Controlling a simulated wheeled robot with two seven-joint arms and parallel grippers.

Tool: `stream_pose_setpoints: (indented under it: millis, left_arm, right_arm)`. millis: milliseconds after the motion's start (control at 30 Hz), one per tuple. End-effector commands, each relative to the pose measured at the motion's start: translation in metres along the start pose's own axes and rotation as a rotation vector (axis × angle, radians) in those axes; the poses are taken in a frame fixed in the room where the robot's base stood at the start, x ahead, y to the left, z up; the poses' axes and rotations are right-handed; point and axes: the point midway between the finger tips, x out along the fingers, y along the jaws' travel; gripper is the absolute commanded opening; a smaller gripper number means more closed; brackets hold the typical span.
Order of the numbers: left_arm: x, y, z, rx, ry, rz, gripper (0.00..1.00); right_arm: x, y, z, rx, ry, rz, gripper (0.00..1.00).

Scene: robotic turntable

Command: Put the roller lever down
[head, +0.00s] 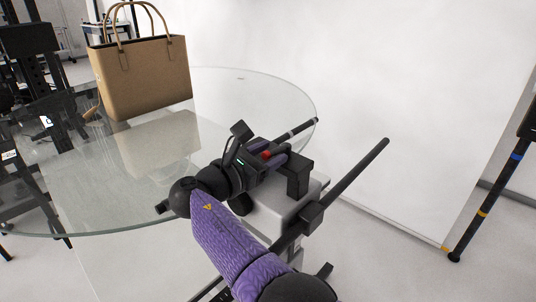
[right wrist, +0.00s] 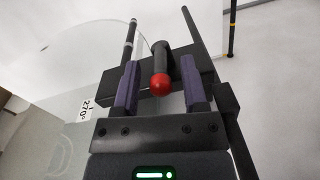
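The roller lever (right wrist: 161,66) is a short black handle with a red ball knob, joined to a black block on the turntable's side unit. In the head view only its red knob (head: 267,154) shows clearly, beside the glass edge. My right gripper (head: 270,157) is at the lever. In the right wrist view its two purple fingers (right wrist: 160,88) stand apart on either side of the knob, with a visible gap on both sides. The lever points out of the block toward the wrist camera; its exact tilt is hard to tell. My left gripper is not in view.
A round glass turntable (head: 230,88) carries a tan handbag (head: 145,78) at the back left. Two dark rods (head: 365,163) rise near my right gripper. A dark pole (head: 488,195) stands at the far right. White backdrop and open floor lie to the right.

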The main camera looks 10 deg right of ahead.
Motion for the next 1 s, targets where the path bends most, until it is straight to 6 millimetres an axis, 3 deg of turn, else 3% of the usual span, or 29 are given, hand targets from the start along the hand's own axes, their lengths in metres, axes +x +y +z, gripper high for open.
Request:
stream_pose_setpoints:
  millis: [267,533,700,1000]
  left_arm:
    - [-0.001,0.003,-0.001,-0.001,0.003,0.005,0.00]
    - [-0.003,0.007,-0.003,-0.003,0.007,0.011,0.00]
    - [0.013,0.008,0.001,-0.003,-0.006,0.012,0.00]
    - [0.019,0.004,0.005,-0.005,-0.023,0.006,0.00]
  right_arm:
    - [-0.004,0.000,0.000,0.000,0.000,0.002,0.55]
    - [-0.053,0.000,0.000,0.000,-0.004,0.004,0.55]
    - [-0.084,0.000,-0.004,0.005,-0.003,0.003,0.55]
    - [-0.100,0.000,-0.001,-0.001,0.000,-0.001,0.55]
